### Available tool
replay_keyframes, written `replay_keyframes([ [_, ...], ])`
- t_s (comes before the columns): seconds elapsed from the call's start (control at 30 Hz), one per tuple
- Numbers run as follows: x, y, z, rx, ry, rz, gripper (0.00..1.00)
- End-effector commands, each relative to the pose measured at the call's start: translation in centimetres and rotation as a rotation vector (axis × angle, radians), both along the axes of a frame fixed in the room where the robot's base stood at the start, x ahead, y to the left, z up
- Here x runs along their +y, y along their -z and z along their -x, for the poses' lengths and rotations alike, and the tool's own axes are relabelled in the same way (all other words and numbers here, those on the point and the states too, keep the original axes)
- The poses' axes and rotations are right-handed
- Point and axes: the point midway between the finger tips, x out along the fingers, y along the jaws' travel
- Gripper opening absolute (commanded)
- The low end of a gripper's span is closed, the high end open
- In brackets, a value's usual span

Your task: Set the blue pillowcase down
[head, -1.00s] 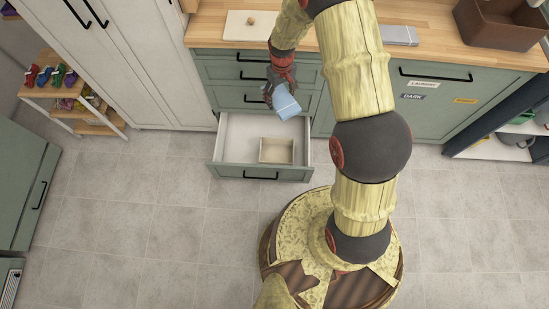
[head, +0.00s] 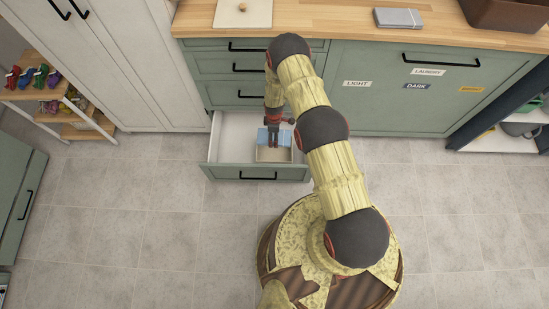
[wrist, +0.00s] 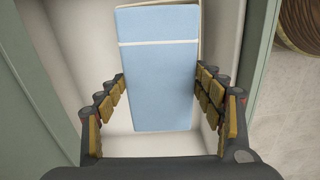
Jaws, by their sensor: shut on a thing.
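The blue pillowcase (head: 286,138) is a flat folded light-blue bundle in the open drawer (head: 229,135), at the back part of a small cream box (head: 274,155). In the wrist view the pillowcase (wrist: 158,85) has a white stripe near its far end. My gripper (head: 274,140) points down over the pillowcase. In the wrist view my gripper's fingers (wrist: 161,88) stand along its two long sides, shut on it. I cannot tell whether its underside touches the box floor. My gripper hides part of the pillowcase in the head view.
The drawer is pulled out below a wooden counter (head: 340,20). A white board (head: 243,14) and a grey flat case (head: 398,18) lie on the counter. The drawer's left part is empty. A green cabinet with labels (head: 415,85) stands to the right.

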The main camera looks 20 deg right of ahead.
Motion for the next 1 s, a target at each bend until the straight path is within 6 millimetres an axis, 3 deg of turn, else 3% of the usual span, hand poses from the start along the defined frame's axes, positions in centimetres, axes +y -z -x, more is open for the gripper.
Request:
replay_keyframes([
  [0.03, 0.0, 1.2, 0.2, 0.001, -0.021, 0.000, 0.40],
  [0.27, 0.0, 4.1, 0.6, -0.001, -0.064, 0.000, 0.40],
  [0.7, 0.0, 14.4, 0.7, -0.001, -0.063, 0.000, 0.40],
  [0.83, 0.0, 16.2, 0.6, -0.001, -0.063, -0.001, 0.40],
  [1.0, 0.0, 17.0, 0.6, -0.002, -0.063, 0.000, 0.40],
])
